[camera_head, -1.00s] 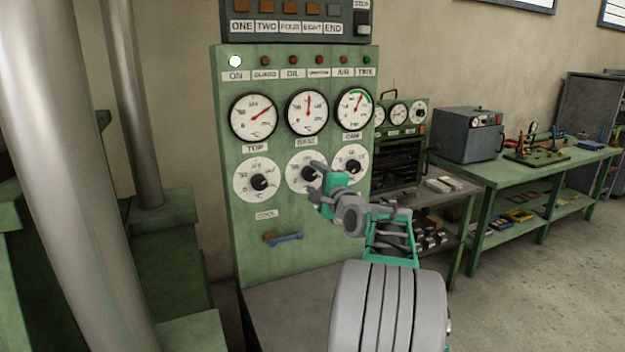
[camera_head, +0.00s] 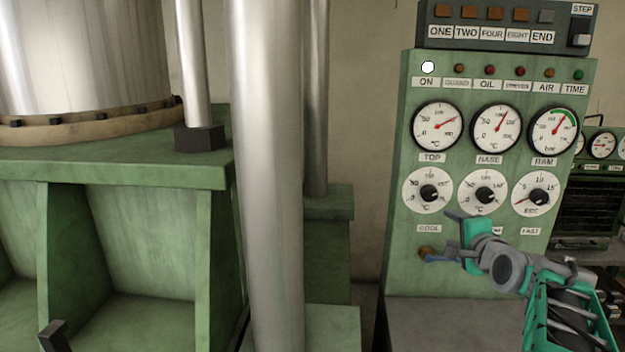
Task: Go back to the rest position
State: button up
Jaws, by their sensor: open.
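My gripper (camera_head: 452,238) is in the lower right of the head view, at the end of my grey and green arm. Its fingers are apart and I see nothing between them. No marker of a rest position shows.
The panel carries three gauges, three dials (camera_head: 429,192) and a row of lamps, with ON lit white. A step box (camera_head: 493,47) sits on top. A large green press frame (camera_head: 110,170) with metal columns (camera_head: 268,150) fills the left. A grey ledge (camera_head: 440,320) lies below the panel.

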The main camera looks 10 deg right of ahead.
jog(key=s+a+f+n+g+y, duration=0.1)
jog(key=a+f+n+g, duration=0.15)
jog(key=a, duration=0.45)
jog(key=a+f+n+g+y, duration=0.1)
jog(key=a+f+n, duration=0.25)
jog(key=a, duration=0.25)
jog(key=s+a+f+n+g, duration=0.4)
jog(key=s+a+f+n, duration=0.2)
jog(key=s, duration=0.4)
jog(key=s+a+f+n+g, duration=0.4)
jog(key=s+a+f+n, duration=0.2)
jog(key=s+a, duration=0.5)
jog(key=shift+s+a+f+n+y, duration=0.2)
jog(key=shift+f+n+y, duration=0.1)
jog(key=shift+f, duration=0.6)
